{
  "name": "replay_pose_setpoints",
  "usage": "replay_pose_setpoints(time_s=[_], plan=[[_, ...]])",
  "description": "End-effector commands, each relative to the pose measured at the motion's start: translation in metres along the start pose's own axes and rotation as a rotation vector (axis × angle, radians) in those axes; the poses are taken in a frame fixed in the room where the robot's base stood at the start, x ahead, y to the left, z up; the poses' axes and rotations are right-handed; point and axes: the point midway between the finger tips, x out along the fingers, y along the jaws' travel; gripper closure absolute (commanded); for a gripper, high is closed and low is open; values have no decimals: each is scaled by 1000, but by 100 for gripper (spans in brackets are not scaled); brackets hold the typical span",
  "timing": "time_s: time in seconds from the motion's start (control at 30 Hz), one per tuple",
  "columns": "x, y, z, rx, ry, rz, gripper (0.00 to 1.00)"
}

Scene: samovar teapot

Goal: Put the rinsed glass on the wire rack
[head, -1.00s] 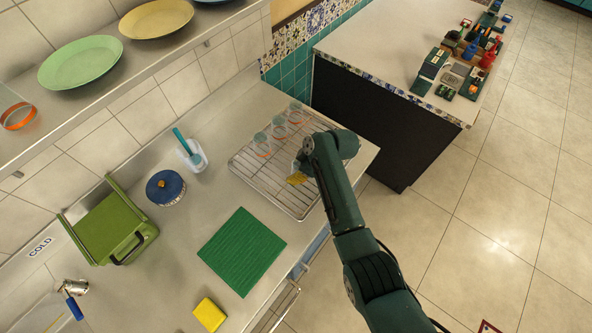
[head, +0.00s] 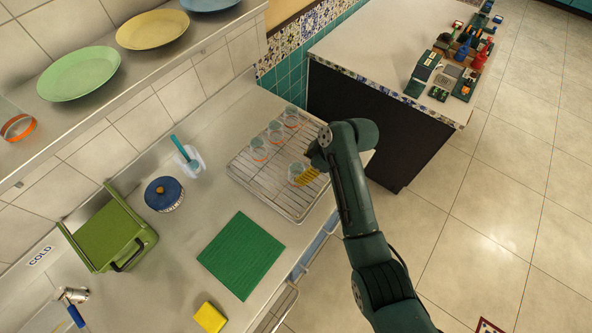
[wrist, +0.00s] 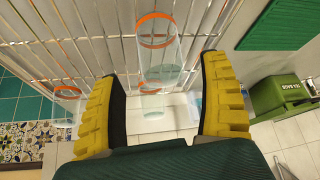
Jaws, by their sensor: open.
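A clear glass (head: 296,174) with an orange band stands on the front right part of the wire rack (head: 262,193). My gripper (head: 308,176) is open just to the right of this glass, its yellow fingers low over the rack. In the wrist view the glass (wrist: 160,58) shows beyond and between the two spread fingers of my gripper (wrist: 160,75), with a gap on each side. Three similar glasses, among them the nearest (head: 258,150), stand in a row along the back of the rack.
A green ribbed mat (head: 240,255) lies left of the rack. A blue-lidded tin (head: 164,193), a white holder with a teal-handled tool (head: 189,158), a green box (head: 110,232) and a yellow sponge (head: 210,317) are farther left. The counter's front edge is close to the rack.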

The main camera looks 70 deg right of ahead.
Motion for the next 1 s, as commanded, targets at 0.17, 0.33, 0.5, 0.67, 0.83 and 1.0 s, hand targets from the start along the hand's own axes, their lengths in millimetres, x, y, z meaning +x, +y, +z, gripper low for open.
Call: replay_pose_setpoints(time_s=[0.17,0.33,0.5,0.67,0.83,1.0], plan=[[-32,0,0,1,1,-1,22],[-41,-1,1,0,-1,-2,22],[-41,0,1,0,-1,-2,22],[-42,-4,-35,-27,34,55,22],[-74,-53,-184,-92,291,261,22],[-161,-166,-310,-95,730,332,22]])
